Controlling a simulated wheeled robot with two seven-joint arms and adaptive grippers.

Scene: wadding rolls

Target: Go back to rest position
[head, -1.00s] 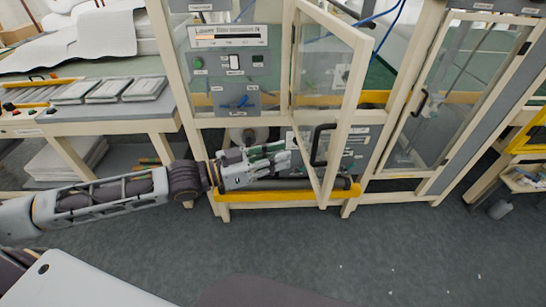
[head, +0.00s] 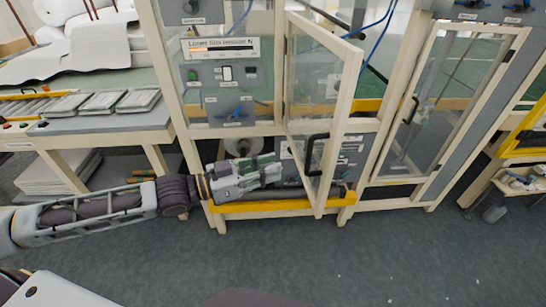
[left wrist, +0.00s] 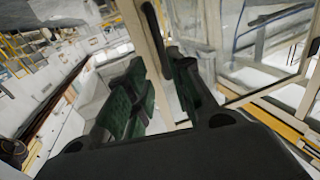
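My left arm comes in from the left in the head view. My left gripper (head: 279,170) is in front of the lower part of the machine cabinet, left of a glazed door's black handle (head: 309,155) and apart from it. In the left wrist view its two fingers with dark green pads stand apart with a gap between them (left wrist: 158,66), and nothing is held. A pale post shows behind the gap. My right gripper is in neither view.
The wood-framed glazed door (head: 345,100) stands ajar towards me. A yellow rail (head: 270,205) runs low along the cabinet, just under my left gripper. A bench (head: 95,125) with grey trays stands at the left. Grey floor in front is clear.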

